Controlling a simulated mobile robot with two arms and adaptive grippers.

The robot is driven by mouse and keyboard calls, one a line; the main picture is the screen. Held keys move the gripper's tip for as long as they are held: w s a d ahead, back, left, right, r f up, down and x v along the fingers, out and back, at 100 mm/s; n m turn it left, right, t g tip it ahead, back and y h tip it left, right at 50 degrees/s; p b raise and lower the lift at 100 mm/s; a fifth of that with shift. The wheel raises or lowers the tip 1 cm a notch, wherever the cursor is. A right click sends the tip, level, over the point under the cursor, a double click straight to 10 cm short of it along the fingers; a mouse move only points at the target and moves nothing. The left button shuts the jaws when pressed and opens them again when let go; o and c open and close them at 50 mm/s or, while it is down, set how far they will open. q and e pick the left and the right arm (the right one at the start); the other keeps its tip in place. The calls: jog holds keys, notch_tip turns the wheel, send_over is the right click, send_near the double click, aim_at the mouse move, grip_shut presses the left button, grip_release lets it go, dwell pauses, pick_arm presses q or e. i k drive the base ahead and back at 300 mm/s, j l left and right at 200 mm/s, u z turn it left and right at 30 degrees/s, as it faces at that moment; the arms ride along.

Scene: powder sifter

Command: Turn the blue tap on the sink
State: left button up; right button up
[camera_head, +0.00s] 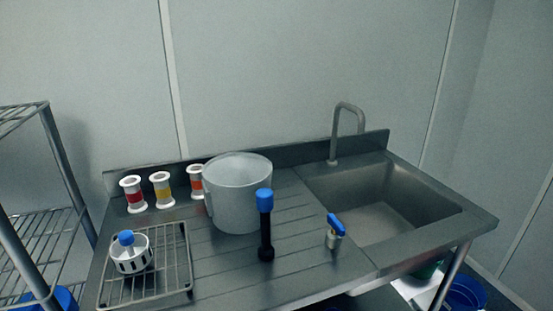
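The blue tap (337,225) is a small blue lever on a pale metal valve body at the front left edge of the sink. The sink (440,213) is a grey metal basin set in the right part of the counter, and it looks empty. A curved metal spout (335,135) rises at its back left edge. No water shows at the spout. Neither of my grippers is in view.
A large grey bucket (237,195) and a black tool with a blue top (265,225) stand left of the tap. A wire rack (187,262) holds a white slotted cup (131,256). Several banded spools (161,190) stand behind. A metal shelf (58,150) is at far left.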

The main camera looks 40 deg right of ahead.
aim_at(337, 229)
jog(key=z, duration=0.4)
jog(key=i+l+z, duration=0.1)
jog(key=z, duration=0.7)
jog(key=i+l+z, duration=0.1)
jog(key=z, duration=0.3)
